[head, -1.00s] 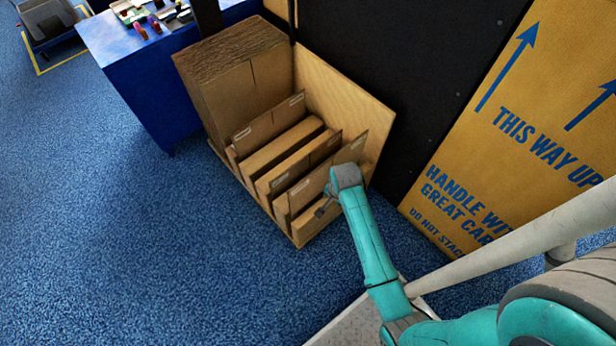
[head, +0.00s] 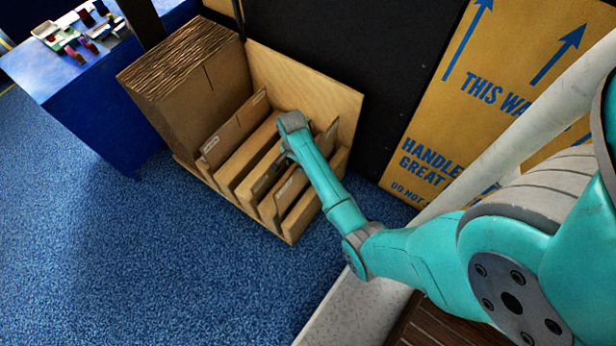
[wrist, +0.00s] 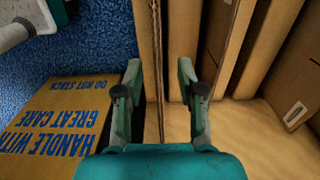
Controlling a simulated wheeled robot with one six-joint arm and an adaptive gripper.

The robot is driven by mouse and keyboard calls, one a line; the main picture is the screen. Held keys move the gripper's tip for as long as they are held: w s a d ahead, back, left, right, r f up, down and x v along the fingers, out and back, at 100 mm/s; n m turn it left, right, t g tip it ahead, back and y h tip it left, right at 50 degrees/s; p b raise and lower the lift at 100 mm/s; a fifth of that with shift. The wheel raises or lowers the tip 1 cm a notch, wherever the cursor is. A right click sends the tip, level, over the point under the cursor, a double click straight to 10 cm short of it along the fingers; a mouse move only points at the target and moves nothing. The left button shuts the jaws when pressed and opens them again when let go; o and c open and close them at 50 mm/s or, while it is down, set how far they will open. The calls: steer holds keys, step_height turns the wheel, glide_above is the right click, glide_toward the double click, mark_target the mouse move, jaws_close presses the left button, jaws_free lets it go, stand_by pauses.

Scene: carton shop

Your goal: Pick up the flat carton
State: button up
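Several flat cartons stand on edge in the slots of a wooden rack (head: 352,110); a front one (head: 292,188) and a rear one (head: 235,125) show pale labels. My gripper (head: 284,155) is over the rack's front half, its fingers partly hidden by my arm in the head view. In the wrist view my gripper (wrist: 158,75) is open, one finger on each side of a thin upright corrugated edge of a flat carton (wrist: 156,45). Gaps show on both sides, and I cannot see any contact.
A thick stack of brown cartons (head: 195,85) fills the rack's back end. A blue table (head: 85,95) with small items stands at the left. A black panel and a yellow printed carton (head: 470,90) stand behind at right. Blue floor at left is clear.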

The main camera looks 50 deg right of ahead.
mark_target(296, 168)
steer(key=shift+s+f, duration=0.15)
steer(key=shift+f, duration=2.4)
jaws_close()
